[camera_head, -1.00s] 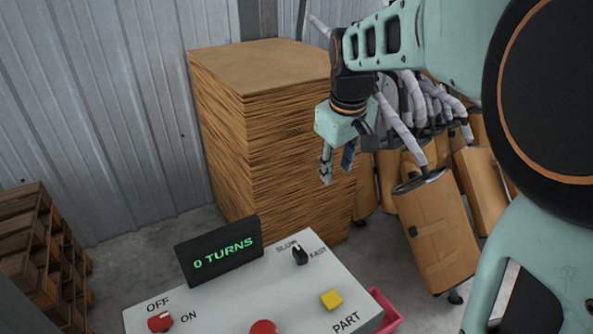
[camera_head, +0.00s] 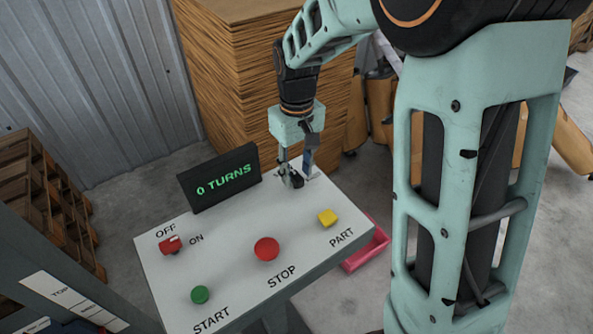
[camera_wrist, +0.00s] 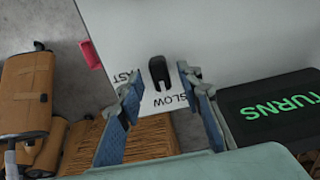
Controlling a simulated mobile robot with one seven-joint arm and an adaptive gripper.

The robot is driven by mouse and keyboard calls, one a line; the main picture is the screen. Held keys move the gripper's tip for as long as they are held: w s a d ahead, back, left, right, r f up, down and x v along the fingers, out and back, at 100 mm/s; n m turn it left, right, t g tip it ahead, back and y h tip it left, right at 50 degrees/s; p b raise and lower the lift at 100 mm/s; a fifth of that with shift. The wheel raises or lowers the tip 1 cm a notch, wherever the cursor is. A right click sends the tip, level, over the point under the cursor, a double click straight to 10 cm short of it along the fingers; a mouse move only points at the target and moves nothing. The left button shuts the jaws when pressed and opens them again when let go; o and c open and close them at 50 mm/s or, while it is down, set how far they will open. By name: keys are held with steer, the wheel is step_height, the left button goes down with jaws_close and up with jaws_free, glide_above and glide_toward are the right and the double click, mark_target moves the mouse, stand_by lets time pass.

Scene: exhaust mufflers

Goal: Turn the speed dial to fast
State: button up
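The black speed dial (camera_head: 292,178) sits at the back right of the white control panel (camera_head: 225,240). In the wrist view the dial (camera_wrist: 159,72) stands between the SLOW and FAST labels; FAST is partly hidden by a finger. My gripper (camera_head: 296,168) is over the dial, pointing down, with its fingers apart on either side of it. In the wrist view my gripper (camera_wrist: 157,90) is open, and a gap shows between each finger and the dial. I cannot tell exactly which label the dial points to.
The panel also carries a display (camera_head: 222,177) reading "0 TURNS", a red OFF/ON switch (camera_head: 170,245), a green START button (camera_head: 200,294), a red STOP button (camera_head: 266,248) and a yellow PART button (camera_head: 327,218). A cardboard stack (camera_head: 225,80) stands behind. A pink bin (camera_head: 365,250) is at the right.

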steer(key=shift+f, duration=0.6)
jaws_close()
